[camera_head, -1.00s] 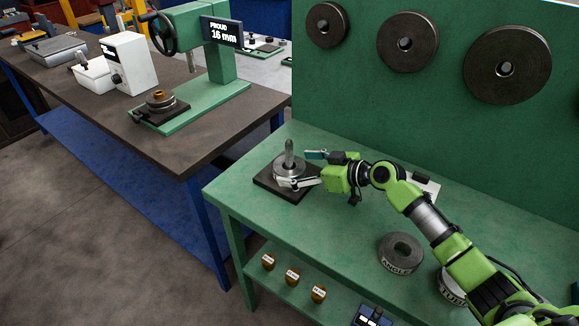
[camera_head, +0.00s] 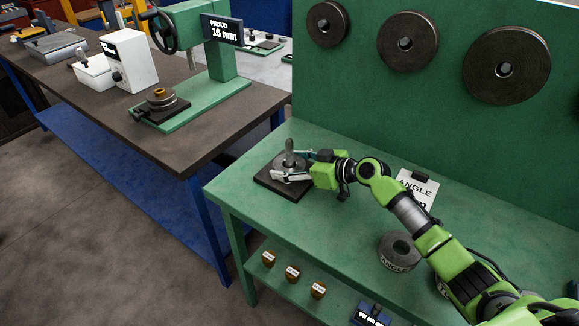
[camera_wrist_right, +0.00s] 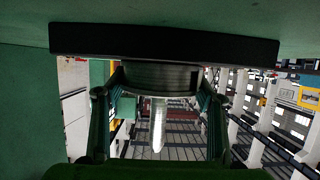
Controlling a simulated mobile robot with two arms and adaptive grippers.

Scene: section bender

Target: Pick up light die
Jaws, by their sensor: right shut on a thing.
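A grey metal disc-shaped die (camera_head: 288,163) sits around an upright peg (camera_head: 289,146) on a dark square base (camera_head: 270,186), at the left end of the green bench. I take it to be the light die; no label on it is readable. My right gripper (camera_head: 294,166) reaches in from the right and is shut on this die, one finger on each side. In the right wrist view the die (camera_wrist_right: 160,79) is between the two fingers against the dark base (camera_wrist_right: 160,43), and the peg (camera_wrist_right: 158,125) hangs down, picture inverted. My left gripper is not in view.
A grey ring marked ANGLE (camera_head: 397,250) lies on the green bench (camera_head: 330,223). Another is partly hidden by my arm. An ANGLE card (camera_head: 418,187) stands behind. Large dark discs (camera_head: 407,42) hang on the green panel. A brown-topped table (camera_head: 180,150) stands left, across a gap.

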